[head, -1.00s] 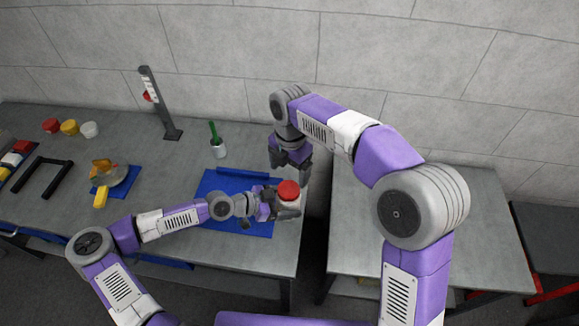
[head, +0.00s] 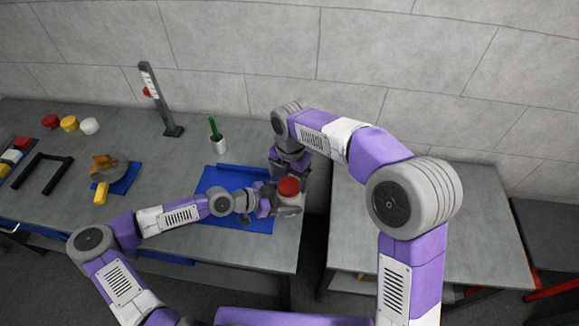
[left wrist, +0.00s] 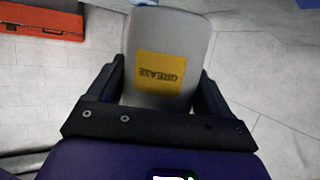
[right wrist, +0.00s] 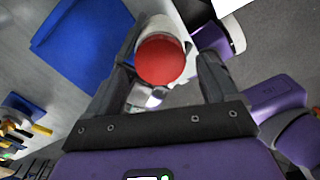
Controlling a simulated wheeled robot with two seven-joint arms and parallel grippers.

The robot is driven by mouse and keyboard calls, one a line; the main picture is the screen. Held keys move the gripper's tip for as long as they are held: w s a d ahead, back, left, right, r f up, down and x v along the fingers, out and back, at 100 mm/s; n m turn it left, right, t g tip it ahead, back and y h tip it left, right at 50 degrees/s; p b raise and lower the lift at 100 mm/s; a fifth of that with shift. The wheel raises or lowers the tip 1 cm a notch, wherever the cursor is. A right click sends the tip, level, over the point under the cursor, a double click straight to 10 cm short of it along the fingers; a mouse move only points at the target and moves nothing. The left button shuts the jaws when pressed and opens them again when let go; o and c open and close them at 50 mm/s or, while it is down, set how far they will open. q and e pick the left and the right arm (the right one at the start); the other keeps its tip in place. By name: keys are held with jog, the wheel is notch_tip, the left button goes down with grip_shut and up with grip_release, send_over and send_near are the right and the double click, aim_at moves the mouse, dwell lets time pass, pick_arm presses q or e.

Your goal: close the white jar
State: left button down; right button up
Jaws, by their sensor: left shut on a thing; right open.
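The white jar (head: 289,204) is held at the right end of the grey table, with a red top (head: 289,186) on it. In the left wrist view its body (left wrist: 165,35) has a yellow label reading GREASE. My left gripper (head: 268,202) is shut on the jar's body, one finger on each side. My right gripper (head: 292,176) is open close to the red top. In the right wrist view the red top (right wrist: 161,60) shows round between and beyond the open fingers (right wrist: 168,62), with the jar's pale side behind it. I cannot tell how tightly the top sits.
A blue mat (head: 215,182) lies under the left gripper. A white cup with a green handle (head: 217,140), a grey stand (head: 160,105) and red, yellow and white round pieces (head: 69,124) stand farther back. A gap separates this table from the right table (head: 440,215).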

jog(key=shift+f, duration=1.25)
jog(key=shift+c, duration=0.4)
jog(key=c, duration=1)
jog(key=m, duration=0.9)
jog(key=shift+a, duration=0.1)
jog(key=m, duration=0.3)
jog(key=shift+m, duration=0.4)
jog(key=m, duration=0.3)
jog(key=shift+m, duration=0.3)
jog(key=o, duration=1.2)
jog(key=shift+c, duration=0.2)
